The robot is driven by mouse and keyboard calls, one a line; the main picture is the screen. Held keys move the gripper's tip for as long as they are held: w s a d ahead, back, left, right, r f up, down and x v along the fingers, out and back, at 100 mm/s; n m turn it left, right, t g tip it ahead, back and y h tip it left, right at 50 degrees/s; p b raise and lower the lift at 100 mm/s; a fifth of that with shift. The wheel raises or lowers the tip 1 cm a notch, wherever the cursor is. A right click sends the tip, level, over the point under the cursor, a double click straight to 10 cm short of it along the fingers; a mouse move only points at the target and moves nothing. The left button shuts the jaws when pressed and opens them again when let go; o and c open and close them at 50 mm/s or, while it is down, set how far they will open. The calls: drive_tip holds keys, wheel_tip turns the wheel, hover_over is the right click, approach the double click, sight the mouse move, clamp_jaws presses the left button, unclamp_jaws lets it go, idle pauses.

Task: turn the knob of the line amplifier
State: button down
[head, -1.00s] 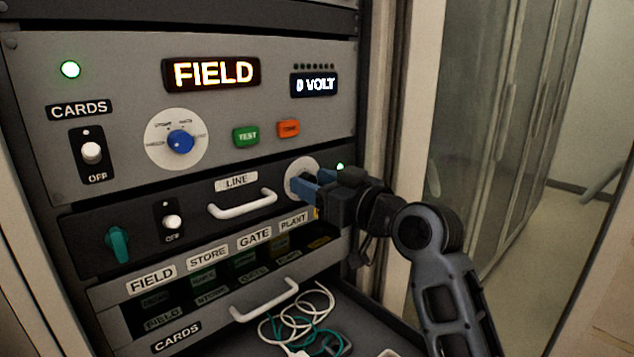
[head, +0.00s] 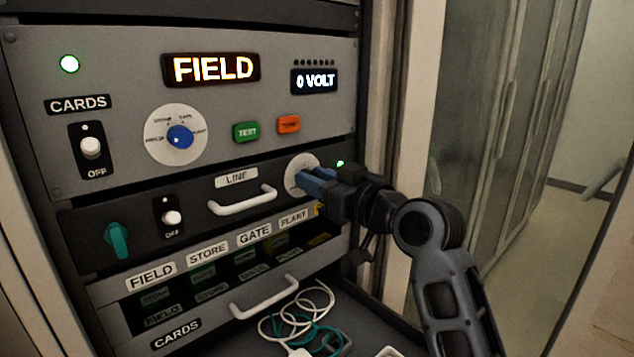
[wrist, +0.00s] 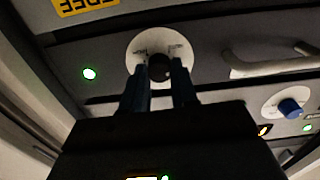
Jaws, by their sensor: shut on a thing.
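The line amplifier (head: 88,248) is the dark panel labelled LINE, below the grey upper unit. Its knob shows in the wrist view as a dark round knob (wrist: 159,68) on a white dial plate (wrist: 132,52). My gripper (head: 303,180) is at the right end of this panel, its blue fingers shut on the knob from both sides. In the wrist view the fingers (wrist: 160,80) stand left and right of the knob. In the head view the fingers hide the knob, and only part of the dial plate (head: 300,162) shows.
A white handle (head: 243,203), a switch at OFF (head: 172,217) and a teal knob (head: 117,240) are on the same panel. Above are a blue knob (head: 180,137) and green and orange buttons. Below, an open drawer holds cards, and cables (head: 300,320) lie under it.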

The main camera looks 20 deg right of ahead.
drive_tip(key=shift+a+f+n+b, duration=0.1)
drive_tip(key=shift+f+n+b, duration=0.05)
drive_tip(key=shift+n+b, duration=5.5)
drive_tip(key=shift+n, duration=0.25)
drive_tip(key=c, duration=0.9)
unclamp_jaws()
drive_tip(key=shift+o, duration=0.2)
drive_tip(key=shift+s, duration=0.1)
